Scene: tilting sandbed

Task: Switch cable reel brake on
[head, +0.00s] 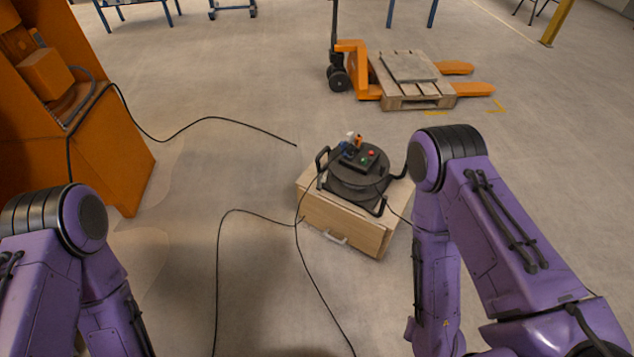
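A black cable reel (354,186) sits on top of a low wooden cabinet (341,223) in the middle of the head view. Its top carries a dark panel with a red and a green button (369,155), and small blue, orange and white parts beside it. I cannot tell which part is the brake or how it is set. My two purple arms come in from the lower left and the right. The right arm's elbow is just right of the reel. Both grippers are outside the picture.
Black cables run over the floor left of and in front of the cabinet. An orange machine (108,150) stands at the left. An orange pallet truck (352,70) with a wooden pallet (416,102) is behind. Open floor lies between them.

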